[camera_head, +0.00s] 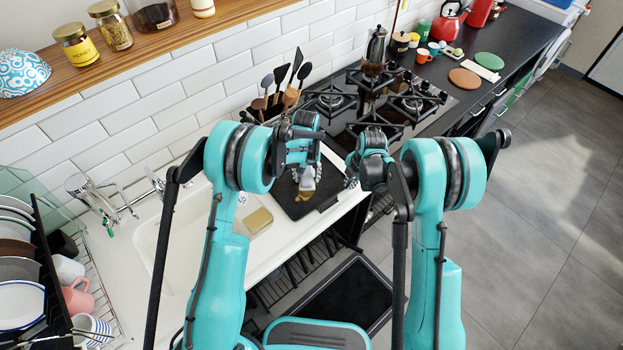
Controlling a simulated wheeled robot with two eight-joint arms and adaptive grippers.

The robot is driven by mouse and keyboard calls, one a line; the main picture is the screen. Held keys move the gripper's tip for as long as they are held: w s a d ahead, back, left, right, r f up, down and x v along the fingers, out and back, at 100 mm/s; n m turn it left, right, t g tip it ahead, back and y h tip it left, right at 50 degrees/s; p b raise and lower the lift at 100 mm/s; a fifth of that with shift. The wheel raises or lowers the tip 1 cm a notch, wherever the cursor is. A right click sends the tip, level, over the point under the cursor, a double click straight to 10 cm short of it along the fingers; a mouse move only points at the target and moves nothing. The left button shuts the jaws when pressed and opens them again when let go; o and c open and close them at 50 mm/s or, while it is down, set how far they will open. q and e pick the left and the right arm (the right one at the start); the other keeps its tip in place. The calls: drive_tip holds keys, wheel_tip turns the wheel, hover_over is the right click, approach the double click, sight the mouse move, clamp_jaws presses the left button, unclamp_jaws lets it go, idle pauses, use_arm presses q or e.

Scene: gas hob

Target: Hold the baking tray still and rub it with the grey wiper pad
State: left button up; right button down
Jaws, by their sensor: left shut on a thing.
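The dark baking tray (298,209) lies flat on the white counter, left of the hob. My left gripper (304,178) is over the tray, pointing down, and is shut on the small grey wiper pad (307,184), which is largely hidden by the fingers. A tan-yellow patch (304,197) shows on the tray just below the pad. My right gripper (350,181) is at the tray's right side, close to its edge. Its fingers are small and partly hidden, so I cannot tell whether it touches or grips the tray.
A yellow sponge (258,220) lies on the counter left of the tray, beside the sink (172,240). A utensil holder (272,107) stands behind my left gripper. The gas hob (385,105) is behind and right. A dish rack (60,265) stands at far left.

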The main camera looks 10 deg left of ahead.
sight(308, 189)
use_arm(q)
drive_tip(key=shift+w+a+f, duration=0.1)
drive_tip(key=shift+w+a, duration=0.05)
drive_tip(key=shift+w, duration=0.05)
drive_tip(key=shift+s+d+f, duration=0.2)
drive_tip(key=shift+s+d, duration=1.2)
drive_tip(key=shift+s, duration=0.05)
drive_tip(key=shift+s+a+r, duration=0.1)
drive_tip(key=shift+s+a, duration=0.65)
drive_tip(key=shift+a, duration=0.1)
drive_tip(key=shift+w+a, duration=1.3)
drive_tip(key=shift+w, duration=0.15)
drive_tip(key=shift+s+d, duration=0.1)
